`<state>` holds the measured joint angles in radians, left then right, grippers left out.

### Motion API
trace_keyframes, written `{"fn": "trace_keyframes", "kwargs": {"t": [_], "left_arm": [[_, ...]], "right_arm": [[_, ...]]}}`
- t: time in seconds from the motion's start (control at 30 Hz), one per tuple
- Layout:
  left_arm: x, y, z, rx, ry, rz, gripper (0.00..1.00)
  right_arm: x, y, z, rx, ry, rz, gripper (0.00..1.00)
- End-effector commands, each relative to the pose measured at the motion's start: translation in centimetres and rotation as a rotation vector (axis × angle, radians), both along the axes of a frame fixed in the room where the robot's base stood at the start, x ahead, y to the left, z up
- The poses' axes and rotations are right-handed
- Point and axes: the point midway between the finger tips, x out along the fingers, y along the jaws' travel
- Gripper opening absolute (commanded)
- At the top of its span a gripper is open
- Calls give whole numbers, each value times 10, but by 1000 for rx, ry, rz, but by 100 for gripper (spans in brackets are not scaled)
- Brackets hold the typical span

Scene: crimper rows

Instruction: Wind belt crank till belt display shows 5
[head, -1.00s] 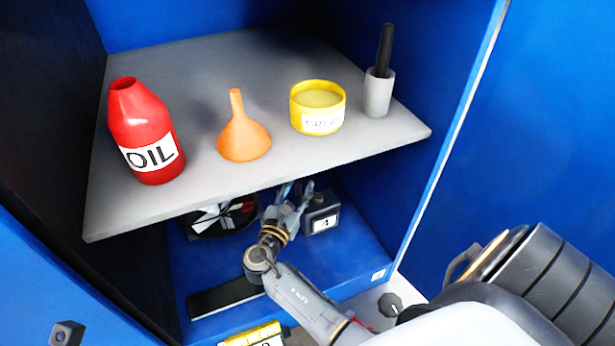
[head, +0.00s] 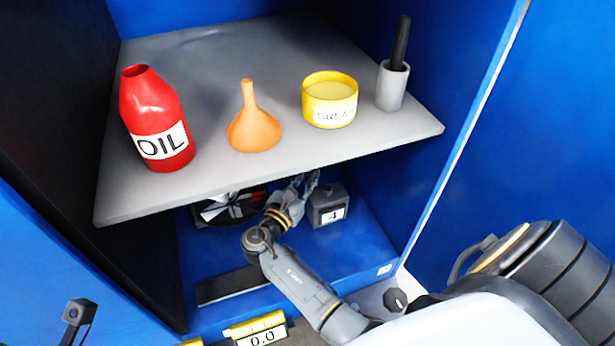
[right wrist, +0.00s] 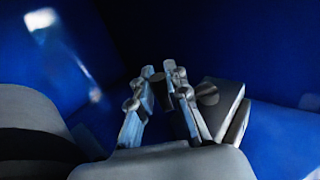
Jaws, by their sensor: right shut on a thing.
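A dark box (head: 328,206) with a white panel reading 4 stands under the shelf. A small dark round part shows on its side in the right wrist view (right wrist: 207,94). My right gripper (head: 308,182) reaches under the shelf, just left of the box. A yellow-framed display (head: 261,332) at the bottom reads 0.0. I cannot read which display is the belt's. My left gripper is out of view.
A grey shelf (head: 190,70) hangs close above my right arm. On it stand a red oil bottle (head: 157,120), an orange funnel (head: 253,130), a yellow grease tub (head: 330,100) and a grey cup (head: 392,86). A bladed wheel (head: 232,208) is left of my gripper.

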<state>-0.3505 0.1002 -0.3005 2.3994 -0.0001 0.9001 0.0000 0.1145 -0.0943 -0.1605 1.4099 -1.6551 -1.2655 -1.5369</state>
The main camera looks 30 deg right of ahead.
Motion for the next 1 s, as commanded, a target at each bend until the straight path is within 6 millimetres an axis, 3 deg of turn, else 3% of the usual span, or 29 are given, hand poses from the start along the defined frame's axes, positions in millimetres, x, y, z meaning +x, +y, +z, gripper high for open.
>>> {"fn": "trace_keyframes", "kwargs": {"t": [0.3, 0.63, 0.67, 0.77, 1.0], "left_arm": [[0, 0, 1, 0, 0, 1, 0], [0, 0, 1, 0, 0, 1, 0], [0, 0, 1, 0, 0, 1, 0], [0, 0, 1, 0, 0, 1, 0], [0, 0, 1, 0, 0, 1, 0]], "right_arm": [[7, -8, 0, 1, 0, -196, 0], [6, -8, 0, 0, 1, -209, 0], [6, -8, 0, 0, 1, -209, 14], [6, -8, 0, 0, 1, -209, 35], [6, -8, 0, 0, 0, -209, 38]]}}
